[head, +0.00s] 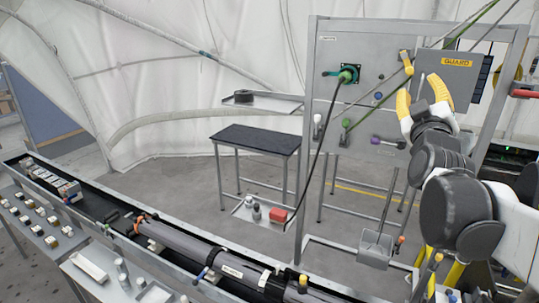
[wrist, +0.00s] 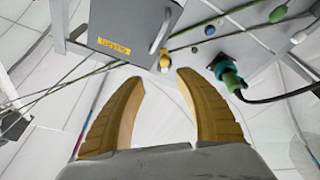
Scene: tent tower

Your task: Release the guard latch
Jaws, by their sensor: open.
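The guard (head: 445,84) is a grey box with a yellow GUARD label, on the upper right of the grey panel. It also shows, turned over, in the wrist view (wrist: 130,22). A small yellow piece, apparently the guard latch (head: 406,62), sits at the guard's left edge; it also shows in the wrist view (wrist: 164,61). My gripper (head: 421,88) is open, with its curved yellow fingers in front of the panel, below and right of the latch. In the wrist view my gripper (wrist: 160,76) is empty, and the latch appears beyond the gap between its fingertips. No contact shows.
A green connector (head: 347,75) with a black cable hangs left on the panel. Green and grey lines cross near the guard. Coloured knobs, including a purple one (head: 376,139), sit lower. A dark-topped table (head: 256,139) stands behind left, and a long conveyor-like trough (head: 110,208) runs in front.

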